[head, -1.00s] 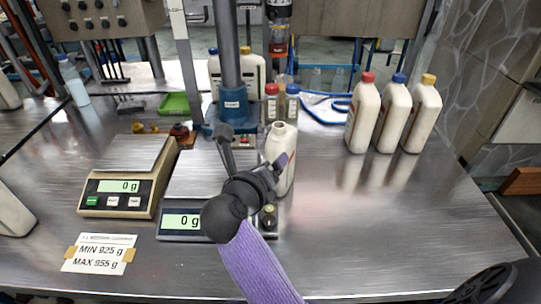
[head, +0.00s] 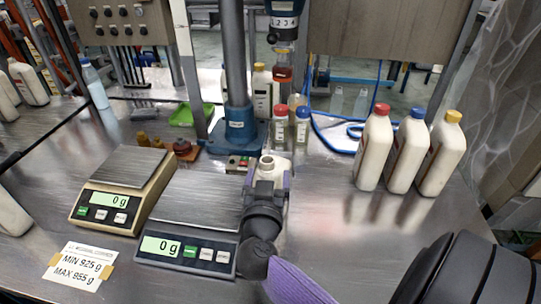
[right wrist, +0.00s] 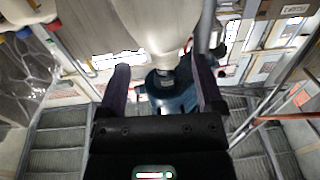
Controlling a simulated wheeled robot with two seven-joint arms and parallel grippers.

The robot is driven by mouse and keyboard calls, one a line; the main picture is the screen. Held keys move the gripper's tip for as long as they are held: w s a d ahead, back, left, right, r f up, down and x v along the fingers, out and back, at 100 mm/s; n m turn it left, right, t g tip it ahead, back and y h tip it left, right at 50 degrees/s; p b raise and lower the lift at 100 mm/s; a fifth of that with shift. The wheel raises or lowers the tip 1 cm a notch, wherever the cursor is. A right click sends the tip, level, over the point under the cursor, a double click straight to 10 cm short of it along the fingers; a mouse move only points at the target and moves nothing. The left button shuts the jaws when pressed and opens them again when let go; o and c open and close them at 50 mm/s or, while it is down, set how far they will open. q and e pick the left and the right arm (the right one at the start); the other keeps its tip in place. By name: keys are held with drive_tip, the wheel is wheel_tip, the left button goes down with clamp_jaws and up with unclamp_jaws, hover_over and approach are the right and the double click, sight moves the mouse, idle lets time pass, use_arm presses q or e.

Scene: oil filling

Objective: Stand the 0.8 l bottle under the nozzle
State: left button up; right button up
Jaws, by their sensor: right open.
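A cream, uncapped bottle (head: 268,166) stands upright beside the right edge of the front scale's pan; its lower part is hidden by my right gripper. I cannot read its size. My right gripper (head: 268,184) is open, its fingers on either side of the bottle. In the right wrist view the cream bottle (right wrist: 155,22) shows large between and beyond the spread fingers of my right gripper (right wrist: 162,78). The filling head (head: 284,28) hangs behind, above the blue column base (head: 238,130); its nozzle tip is not clear. My left gripper is not in view.
The front scale (head: 187,250) and the left scale (head: 100,208) both read 0 g. Three capped bottles, red (head: 373,150), blue (head: 408,155) and yellow (head: 441,158), stand at the right. Small bottles (head: 302,128) stand by the column. The table's right middle is clear.

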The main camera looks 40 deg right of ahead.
sight(266, 170)
drive_tip(key=x, duration=0.1)
drive_tip(key=b+x, duration=0.1)
drive_tip(key=x, duration=0.1)
drive_tip(key=shift+w, duration=0.35)
drive_tip(key=shift+w+d+r, duration=0.15)
drive_tip(key=shift+w+d, duration=0.05)
drive_tip(key=shift+d, duration=0.05)
clamp_jaws()
